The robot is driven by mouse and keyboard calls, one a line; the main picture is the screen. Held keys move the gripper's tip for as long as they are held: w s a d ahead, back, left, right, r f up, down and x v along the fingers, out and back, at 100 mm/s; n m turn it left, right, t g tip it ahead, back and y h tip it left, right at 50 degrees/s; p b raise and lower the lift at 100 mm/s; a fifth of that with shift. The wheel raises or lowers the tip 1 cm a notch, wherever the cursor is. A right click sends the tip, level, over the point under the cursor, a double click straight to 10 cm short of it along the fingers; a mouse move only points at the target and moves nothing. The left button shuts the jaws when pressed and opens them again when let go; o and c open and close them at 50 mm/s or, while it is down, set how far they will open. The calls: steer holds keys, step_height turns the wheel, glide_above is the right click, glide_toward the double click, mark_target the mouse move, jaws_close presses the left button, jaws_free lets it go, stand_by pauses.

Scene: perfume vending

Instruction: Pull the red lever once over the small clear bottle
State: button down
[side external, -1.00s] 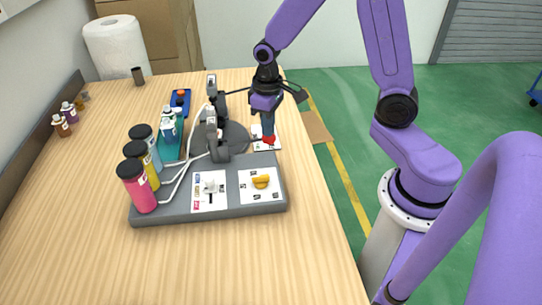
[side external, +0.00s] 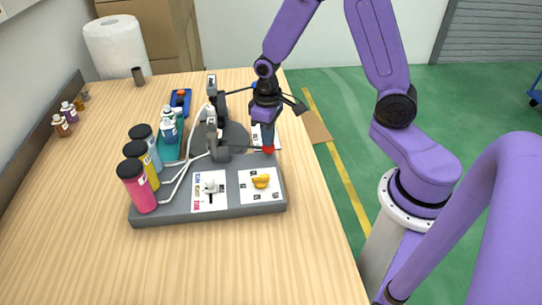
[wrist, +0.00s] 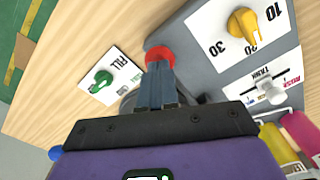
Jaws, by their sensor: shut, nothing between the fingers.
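The red knob of the lever (side external: 268,149) is at the back right edge of the grey dispenser base. It also shows in the wrist view (wrist: 159,54), right at my fingertips. My gripper (side external: 268,143) points down with its fingers together, touching or almost touching the knob, with nothing between them. The fingers also fill the middle of the wrist view (wrist: 160,72). Small pale bottles with white caps (side external: 169,130) stand on a teal tray. I cannot tell whether one is the small clear bottle, and no bottle shows clearly under the dispenser head (side external: 213,130).
A green knob (wrist: 103,80) is on the FILL card. The front table (side external: 200,265) is clear.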

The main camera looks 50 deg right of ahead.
steer(key=shift+r, duration=0.1)
step_height(320, 180, up, 9)
stand_by(1.3)
stand_by(0.9)
steer(key=s+a+r+n, duration=0.1)
steer(key=s+n, duration=0.3)
steer(key=s, duration=0.7)
steer(key=s+a+r+n, duration=0.1)
steer(key=s+a+n, duration=0.2)
steer(key=s, duration=0.8)
steer(key=n, duration=0.2)
steer(key=shift+s+a+r+n, duration=0.2)
steer(key=shift+a+r+n, duration=0.1)
steer(key=shift+a+r, duration=0.1)
